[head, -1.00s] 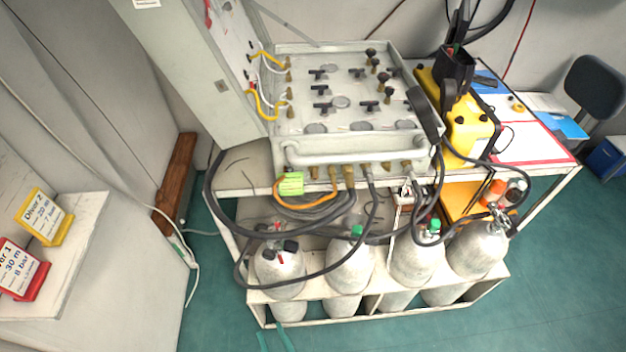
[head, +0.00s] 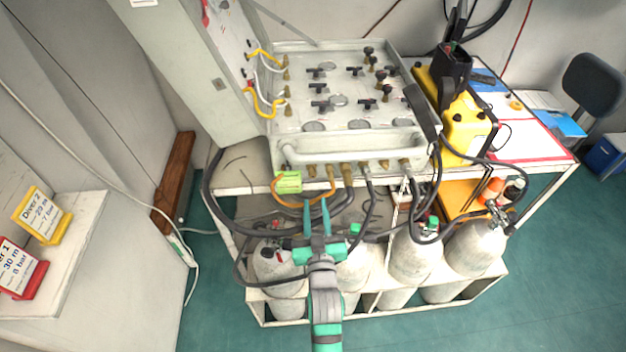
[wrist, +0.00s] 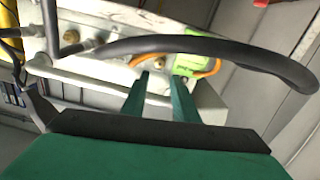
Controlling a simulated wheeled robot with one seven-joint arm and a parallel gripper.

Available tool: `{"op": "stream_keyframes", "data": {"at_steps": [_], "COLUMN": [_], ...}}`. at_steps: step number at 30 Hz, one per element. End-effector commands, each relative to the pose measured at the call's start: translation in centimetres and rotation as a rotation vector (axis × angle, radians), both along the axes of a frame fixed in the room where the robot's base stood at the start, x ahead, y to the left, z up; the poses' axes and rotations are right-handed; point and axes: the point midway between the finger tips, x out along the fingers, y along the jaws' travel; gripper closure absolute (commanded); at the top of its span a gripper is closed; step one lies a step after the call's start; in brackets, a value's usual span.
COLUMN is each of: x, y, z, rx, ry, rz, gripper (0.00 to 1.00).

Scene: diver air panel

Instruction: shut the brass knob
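The pale grey air panel (head: 350,135) stands on the white cart. Several black knobs with brass stems (head: 386,93) rise from its top right. Brass fittings (head: 347,168) line its front below a white bar handle (head: 355,155). I cannot tell which of these is the task's brass knob. My teal gripper (head: 316,205) is in front of the panel, low, below the fittings and above the cylinders. Its two fingers stand apart with nothing seen between them. In the wrist view the fingers (wrist: 160,88) point at the panel front, where a brass fitting (wrist: 155,55) shows beyond them.
Black hoses (head: 228,228) loop in front of the panel, and one crosses above my fingers in the wrist view (wrist: 200,45). A green connector (head: 289,182) hangs left of my gripper. Grey cylinders (head: 415,258) stand below. A yellow case (head: 465,135) sits to the right.

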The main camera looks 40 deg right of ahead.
Motion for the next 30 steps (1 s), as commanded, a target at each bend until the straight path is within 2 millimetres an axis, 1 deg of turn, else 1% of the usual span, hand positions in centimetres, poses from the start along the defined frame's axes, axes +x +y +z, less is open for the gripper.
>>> {"op": "stream_keyframes", "data": {"at_steps": [5,12,18,24,30], "x": [1.5,4.8,7.3,8.6,8.9], "y": [-1.1,-3.2,-4.7,-5.5,-5.7], "z": [0.1,0.1,0.1,0.0,0.0], "rx": [-0.001,0.0,-0.001,-0.001,0.0], "ry": [-0.002,-0.002,-0.001,-0.001,0.0], "rz": [-0.002,-0.002,-0.002,-0.001,-0.001], "gripper": [0.73,0.73,0.73,0.73,0.73]}}
